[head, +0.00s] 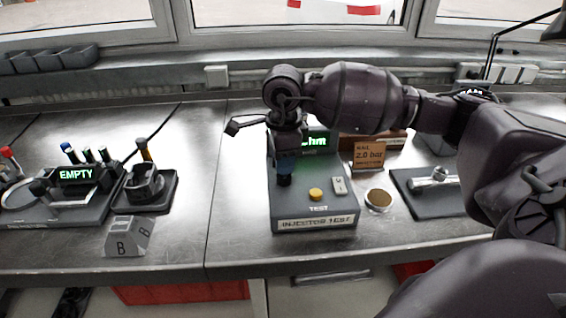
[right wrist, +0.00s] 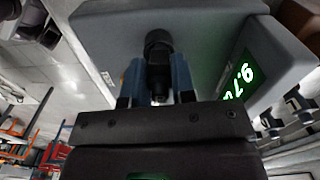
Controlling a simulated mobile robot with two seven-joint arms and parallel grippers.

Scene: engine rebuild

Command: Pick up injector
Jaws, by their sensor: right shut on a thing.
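My right gripper (head: 285,163) is over the left part of the grey injector test box (head: 316,223), pointing down. In the right wrist view its blue fingers (right wrist: 158,84) are closed on a dark injector (right wrist: 158,48), one on each side. In the head view only a short black piece (head: 284,180) shows below the fingers, at the box top. I cannot tell whether the injector's end is seated in a socket or just touching. My left gripper is not in view.
The box has a yellow button (head: 316,194) and a lit green display (head: 316,139), partly hidden by my arm. A round dish (head: 378,199) and a dark tray (head: 410,201) with a metal part are at right. An "EMPTY" display (head: 76,174) and a B block (head: 128,237) are at left.

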